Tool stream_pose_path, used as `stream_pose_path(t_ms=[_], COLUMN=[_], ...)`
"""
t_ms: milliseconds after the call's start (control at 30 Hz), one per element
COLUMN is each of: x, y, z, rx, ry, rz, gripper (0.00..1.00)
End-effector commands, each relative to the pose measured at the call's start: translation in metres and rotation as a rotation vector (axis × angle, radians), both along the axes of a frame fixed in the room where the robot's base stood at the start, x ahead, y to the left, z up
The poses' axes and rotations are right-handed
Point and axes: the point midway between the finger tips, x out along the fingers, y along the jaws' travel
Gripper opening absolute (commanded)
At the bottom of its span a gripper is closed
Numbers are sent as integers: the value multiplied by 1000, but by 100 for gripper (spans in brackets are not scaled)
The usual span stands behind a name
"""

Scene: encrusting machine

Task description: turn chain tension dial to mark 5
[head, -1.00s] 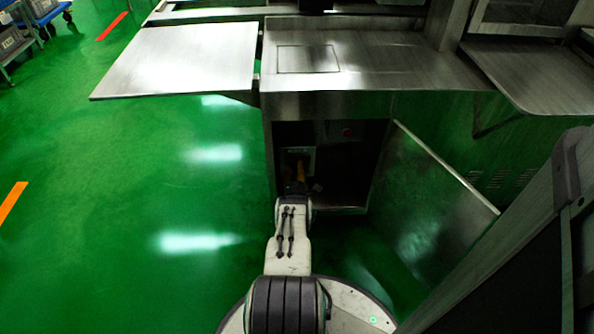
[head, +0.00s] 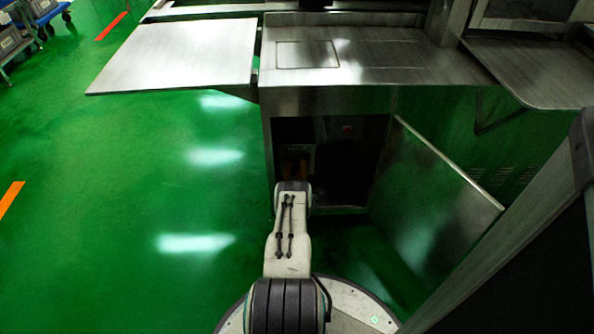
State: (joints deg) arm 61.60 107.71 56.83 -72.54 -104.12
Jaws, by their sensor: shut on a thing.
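The encrusting machine's lower compartment (head: 345,185) is open in the middle of the head view, and my arm reaches into its left side. My gripper (head: 297,167) is at the arm's end, small and dark, in front of a grey control box (head: 299,150). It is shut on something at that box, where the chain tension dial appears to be. The wrist and shadow hide the dial, its marks and its pointer, so I cannot read its setting.
The compartment door (head: 440,195) stands open at the right. A red button (head: 347,129) sits on the compartment's back wall. A steel worktop (head: 365,65) overhangs above, with a side table (head: 180,55) at left. The green floor (head: 130,200) at left is clear.

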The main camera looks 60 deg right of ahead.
Motion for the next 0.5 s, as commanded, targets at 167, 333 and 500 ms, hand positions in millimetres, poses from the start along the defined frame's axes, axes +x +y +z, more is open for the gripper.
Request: stream_pose_path(t_ms=[167,333,500], x=[5,5,5], y=[2,2,2], z=[-2,0,0], rx=[25,32,32], ry=[-34,-46,-46], rz=[6,6,6], gripper=[5,5,5])
